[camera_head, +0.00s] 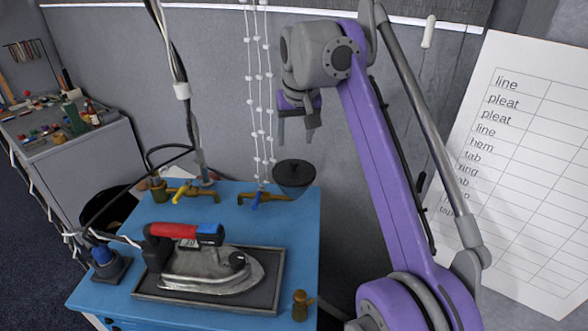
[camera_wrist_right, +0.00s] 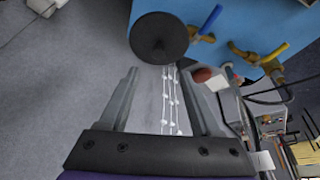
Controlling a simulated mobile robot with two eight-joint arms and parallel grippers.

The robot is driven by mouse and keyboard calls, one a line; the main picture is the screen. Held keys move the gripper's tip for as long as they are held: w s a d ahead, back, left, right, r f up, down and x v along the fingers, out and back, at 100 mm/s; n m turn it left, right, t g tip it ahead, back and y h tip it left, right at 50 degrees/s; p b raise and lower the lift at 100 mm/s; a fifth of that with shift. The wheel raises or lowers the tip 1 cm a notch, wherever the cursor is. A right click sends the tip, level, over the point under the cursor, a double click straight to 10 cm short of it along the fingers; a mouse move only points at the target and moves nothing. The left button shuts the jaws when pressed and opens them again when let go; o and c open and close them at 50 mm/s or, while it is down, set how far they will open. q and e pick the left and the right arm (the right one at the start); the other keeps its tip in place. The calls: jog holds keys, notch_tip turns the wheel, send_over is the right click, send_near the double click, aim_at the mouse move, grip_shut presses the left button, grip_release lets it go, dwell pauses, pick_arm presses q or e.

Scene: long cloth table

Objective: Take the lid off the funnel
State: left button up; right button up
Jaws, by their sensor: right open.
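The funnel (camera_head: 293,192) is grey and see-through, and stands at the back right corner of the blue table. A dark round lid (camera_head: 294,170) with a small knob covers its top. In the right wrist view the lid (camera_wrist_right: 159,36) is a dark disc beyond the fingertips, and it hides the funnel. My right gripper (camera_head: 297,128) is open and empty, above the lid and apart from it. Its two fingers (camera_wrist_right: 165,82) point towards the lid in the wrist view. My left gripper is not in view.
An iron with a red handle (camera_head: 205,266) lies on a tray (camera_head: 268,300) on the blue table (camera_head: 262,225). Brass valves with a yellow lever (camera_head: 181,192) and a blue lever (camera_head: 256,198) sit left of the funnel. White beaded cords (camera_head: 260,110) hang behind. A small brass piece (camera_head: 301,305) stands front right.

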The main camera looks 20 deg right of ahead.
aim_at(294, 161)
jog(key=x, duration=0.3)
jog(key=shift+s+b, duration=0.2)
jog(key=shift+b, duration=0.1)
jog(key=b+x, duration=0.1)
jog(key=x, duration=0.4)
jog(key=shift+d+f, duration=0.1)
jog(key=shift+f, duration=0.25)
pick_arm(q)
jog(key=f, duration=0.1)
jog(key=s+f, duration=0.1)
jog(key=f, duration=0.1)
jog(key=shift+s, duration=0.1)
pick_arm(e)
jog(key=shift+w, duration=0.1)
grip_shut()
